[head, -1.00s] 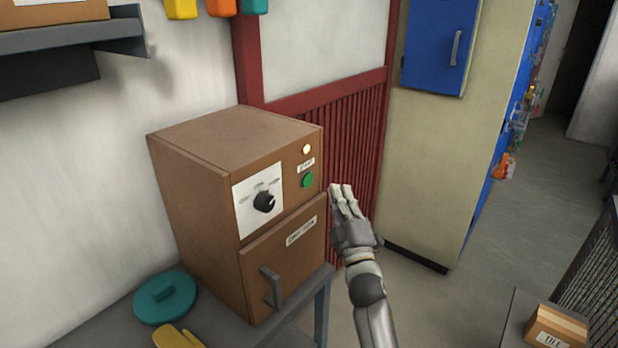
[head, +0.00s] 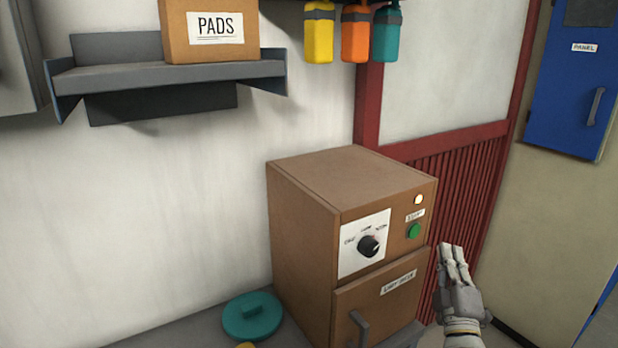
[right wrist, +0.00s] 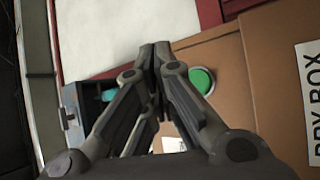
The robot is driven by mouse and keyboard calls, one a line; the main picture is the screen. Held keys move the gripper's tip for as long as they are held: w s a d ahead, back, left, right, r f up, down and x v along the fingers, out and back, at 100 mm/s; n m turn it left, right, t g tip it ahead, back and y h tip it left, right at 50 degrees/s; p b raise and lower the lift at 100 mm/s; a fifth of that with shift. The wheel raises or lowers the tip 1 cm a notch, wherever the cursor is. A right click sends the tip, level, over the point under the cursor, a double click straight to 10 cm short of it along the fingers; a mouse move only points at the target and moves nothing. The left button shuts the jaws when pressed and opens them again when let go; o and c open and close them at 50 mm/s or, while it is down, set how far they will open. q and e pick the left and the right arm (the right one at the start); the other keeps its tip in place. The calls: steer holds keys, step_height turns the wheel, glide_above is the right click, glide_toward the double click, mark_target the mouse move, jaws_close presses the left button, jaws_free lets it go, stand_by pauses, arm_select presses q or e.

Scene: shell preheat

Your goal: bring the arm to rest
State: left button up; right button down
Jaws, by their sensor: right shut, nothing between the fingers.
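My right gripper (head: 453,262) is shut and empty, fingers pointing up, just right of the brown oven box. In the right wrist view the closed fingertips (right wrist: 155,50) are beside the green button (right wrist: 202,80). The brown oven box (head: 305,215) has a black dial (head: 369,245), the green button (head: 414,231) and a lit lamp (head: 418,200) on its front. Its door (head: 375,305) with a grey handle (head: 360,326) looks closed. I cannot tell from the head view how far the fingers are from the front. My left gripper does not show.
A grey shelf (head: 170,77) with a PADS box (head: 208,30) is on the wall at upper left. Yellow, orange and teal items (head: 357,35) hang above. A teal lid-like disc (head: 252,316) lies on the bench. A blue panel (head: 572,90) is at right.

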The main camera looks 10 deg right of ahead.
steer(key=s+a+f+m+g+y, duration=0.1)
steer(key=s+a+f+m+g, duration=0.2)
steer(key=s+f+g, duration=0.45)
steer(key=s+a+f+m+g+y, duration=0.2)
steer(key=s+a+f+m, duration=0.15)
steer(key=f, duration=0.65)
steer(key=s+a+f+m+g+y, duration=0.1)
steer(key=s+a+f+g, duration=0.25)
steer(key=s, duration=0.35)
steer(key=s+a+f+g+y, duration=0.2)
steer(key=s+a, duration=0.2)
steer(key=s, duration=0.3)
steer(key=s+a+f+m+g+y, duration=0.1)
steer(key=s+a+f+g, duration=0.2)
steer(key=s, duration=0.4)
step_height(320, 180, down, 28)
steer(key=s+a+g+b, duration=0.1)
steer(key=s+a+b, duration=0.1)
steer(key=s+d+f+b, duration=0.1)
steer(key=s+f, duration=0.7)
steer(key=s+d+f+g, duration=0.1)
steer(key=s+d+f, duration=0.1)
steer(key=s+f, duration=0.7)
steer(key=shift+d+f+g+b, duration=0.25)
steer(key=shift+f+g+b, duration=0.05)
steer(key=shift+b, duration=0.05)
